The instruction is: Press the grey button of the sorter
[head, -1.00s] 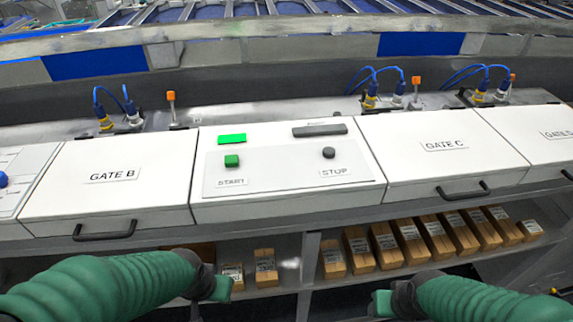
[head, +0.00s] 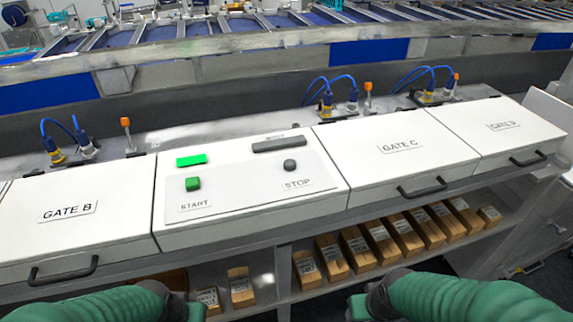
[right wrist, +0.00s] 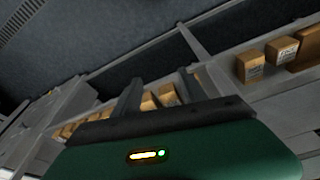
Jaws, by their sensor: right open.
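The grey button (head: 290,165) is a small dark round knob above the STOP label, on the right of the white sorter panel (head: 240,222).
White lids marked GATE B (head: 75,222), GATE C (head: 395,160) and GATE D (head: 500,135) flank the panel, with dark handles jutting from their fronts. Several cartons (head: 380,238) stand on the shelf below. Blue cables (head: 342,80) and orange-topped posts stand behind the lids.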

